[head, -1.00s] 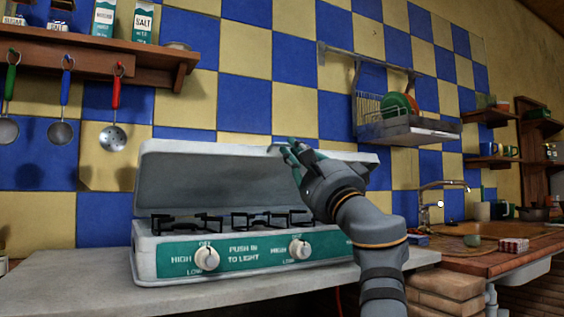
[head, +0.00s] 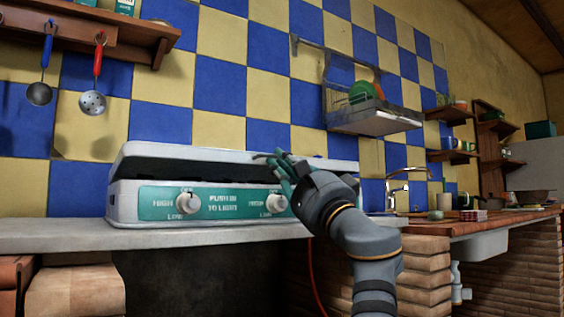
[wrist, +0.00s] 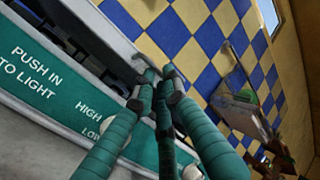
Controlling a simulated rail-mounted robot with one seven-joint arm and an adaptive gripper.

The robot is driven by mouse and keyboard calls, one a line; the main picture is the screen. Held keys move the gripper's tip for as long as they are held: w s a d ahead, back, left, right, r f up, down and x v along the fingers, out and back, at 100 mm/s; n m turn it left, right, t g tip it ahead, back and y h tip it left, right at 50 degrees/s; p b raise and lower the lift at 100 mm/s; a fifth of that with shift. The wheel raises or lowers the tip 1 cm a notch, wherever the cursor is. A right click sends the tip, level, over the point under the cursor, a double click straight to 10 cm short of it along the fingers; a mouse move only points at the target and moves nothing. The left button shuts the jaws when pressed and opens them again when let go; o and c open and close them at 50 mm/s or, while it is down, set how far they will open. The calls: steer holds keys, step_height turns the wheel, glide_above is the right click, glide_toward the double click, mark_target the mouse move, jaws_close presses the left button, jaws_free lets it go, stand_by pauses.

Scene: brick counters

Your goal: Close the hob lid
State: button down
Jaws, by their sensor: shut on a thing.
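The hob (head: 125,203) is a white two-knob stove with a teal front panel, on the counter. Its pale lid (head: 190,151) is tilted low over the burners, with a narrow dark gap still showing at the front. My gripper (head: 277,163) is at the lid's front edge, right of centre, with its teal fingers closed on it. In the wrist view the fingertips (wrist: 158,80) meet beside the lid edge, above the teal panel (wrist: 45,75). The burners are mostly hidden under the lid in the head view.
The hob stands on a grey counter slab (head: 60,236). A dish rack (head: 372,118) hangs on the tiled wall to the right. A wooden counter with a sink (head: 483,245) lies further right. Ladles (head: 40,93) hang at upper left.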

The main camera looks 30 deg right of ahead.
steer(key=shift+w+a+f, duration=0.1)
steer(key=shift+w+f, duration=0.35)
steer(key=shift+w, duration=0.1)
steer(key=c, duration=2.2)
jaws_free()
steer(key=shift+w+f, duration=0.1)
steer(key=shift+w, duration=0.15)
steer(key=o, duration=0.4)
steer(key=shift+o, duration=0.2)
steer(key=shift+s, duration=0.2)
steer(key=v, duration=0.7)
steer(key=shift+s, duration=0.3)
steer(key=shift+w, duration=0.1)
